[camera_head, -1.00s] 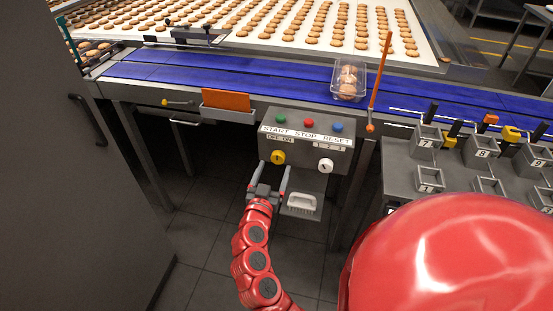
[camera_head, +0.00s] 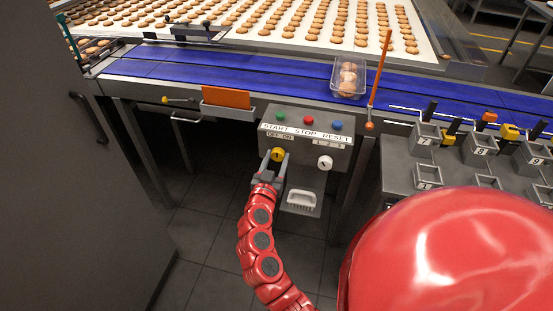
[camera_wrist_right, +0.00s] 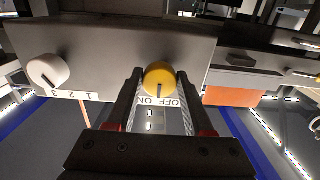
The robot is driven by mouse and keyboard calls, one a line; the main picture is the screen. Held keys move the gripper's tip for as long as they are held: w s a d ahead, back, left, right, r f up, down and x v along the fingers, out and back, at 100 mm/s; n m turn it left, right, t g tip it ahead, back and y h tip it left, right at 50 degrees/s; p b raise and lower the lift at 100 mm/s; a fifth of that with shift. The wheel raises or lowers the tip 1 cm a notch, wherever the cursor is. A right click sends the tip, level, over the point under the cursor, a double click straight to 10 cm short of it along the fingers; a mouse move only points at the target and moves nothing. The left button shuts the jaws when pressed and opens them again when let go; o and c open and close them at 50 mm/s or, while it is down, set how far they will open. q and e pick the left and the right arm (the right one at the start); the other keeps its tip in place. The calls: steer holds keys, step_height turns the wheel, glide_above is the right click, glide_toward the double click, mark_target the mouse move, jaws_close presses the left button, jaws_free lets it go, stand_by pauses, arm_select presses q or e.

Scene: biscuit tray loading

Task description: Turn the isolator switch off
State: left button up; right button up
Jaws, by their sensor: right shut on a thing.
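The isolator switch is a yellow round knob (camera_head: 277,153) on the grey control panel, under a label reading OFF ON. My right gripper (camera_head: 276,158) reaches up from below with a finger on either side of the knob, shut on it. In the right wrist view, the yellow knob (camera_wrist_right: 160,76) sits between the two fingertips (camera_wrist_right: 160,80). Its dark pointer line faces the OFF ON label (camera_wrist_right: 159,101), which appears upside down there. The line lies near the middle of the label; I cannot tell which word it marks. My left gripper is not in view.
The panel has green (camera_head: 280,116), red (camera_head: 308,120) and blue (camera_head: 337,125) buttons above and a white selector knob (camera_head: 325,163) at right. A tray with a white handle (camera_head: 301,199) is below. The blue conveyor (camera_head: 230,75) carries a clear biscuit tray (camera_head: 336,78).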

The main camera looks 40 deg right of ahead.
jaws_close()
